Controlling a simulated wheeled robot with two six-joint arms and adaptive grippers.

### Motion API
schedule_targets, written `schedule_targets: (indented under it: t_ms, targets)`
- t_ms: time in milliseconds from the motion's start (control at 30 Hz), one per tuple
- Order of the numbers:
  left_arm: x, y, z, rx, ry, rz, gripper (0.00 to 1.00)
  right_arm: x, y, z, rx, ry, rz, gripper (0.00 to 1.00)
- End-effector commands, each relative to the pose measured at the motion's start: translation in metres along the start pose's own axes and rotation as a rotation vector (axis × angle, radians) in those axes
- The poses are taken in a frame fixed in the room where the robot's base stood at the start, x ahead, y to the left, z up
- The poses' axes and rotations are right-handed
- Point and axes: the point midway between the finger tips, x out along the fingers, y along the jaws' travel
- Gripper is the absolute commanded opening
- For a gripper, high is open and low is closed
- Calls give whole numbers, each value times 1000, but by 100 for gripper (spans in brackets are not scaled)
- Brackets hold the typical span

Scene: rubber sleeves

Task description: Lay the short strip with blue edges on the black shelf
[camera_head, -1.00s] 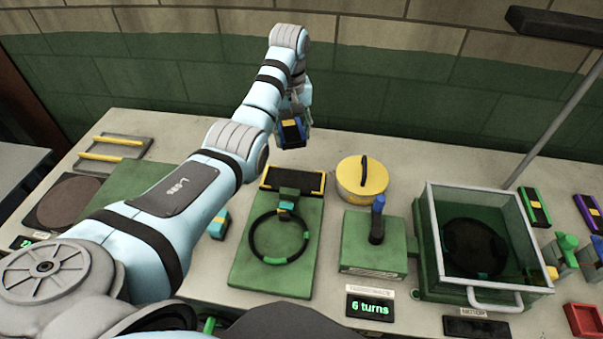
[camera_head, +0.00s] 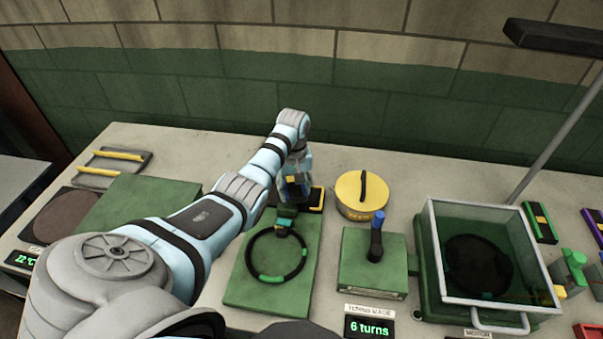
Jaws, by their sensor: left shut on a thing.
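My left gripper (camera_head: 297,186) is shut on the short dark strip with blue edges (camera_head: 289,189), low over the back end of a green board (camera_head: 250,285). The strip is mostly hidden by the fingers. The black shelf with yellow ends (camera_head: 318,198) lies at that end, right at the gripper; only its right part shows clearly. I cannot tell whether the strip touches the shelf. My right gripper is not in view.
A black ring (camera_head: 304,262) with green marks lies on the board in front of the shelf. A yellow round pot (camera_head: 362,197) stands close right of the gripper. Further right are a green block with a blue-topped lever (camera_head: 376,240) and a glass-walled box (camera_head: 432,245).

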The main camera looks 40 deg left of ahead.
Motion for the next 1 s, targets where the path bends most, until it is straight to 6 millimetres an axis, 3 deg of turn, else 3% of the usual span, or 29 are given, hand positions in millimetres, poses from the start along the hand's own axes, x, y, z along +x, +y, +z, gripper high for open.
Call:
schedule_targets:
  t_ms: [33,67,267,667,700,800,1000]
  targets:
    - [18,-3,0,-4,-2,-3,16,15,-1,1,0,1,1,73]
    - [20,-4,0,-6,-2,-3,16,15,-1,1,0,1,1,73]
    - [16,-4,0,-6,-1,-2,16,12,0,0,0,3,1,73]
    - [28,-3,0,-5,-2,-2,16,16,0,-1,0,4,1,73]
    - [27,-3,0,-5,-2,-2,54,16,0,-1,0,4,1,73]
    - [27,-3,0,-5,-2,-2,70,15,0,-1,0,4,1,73]
    - [27,-3,0,-5,-2,-2,70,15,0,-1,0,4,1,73]
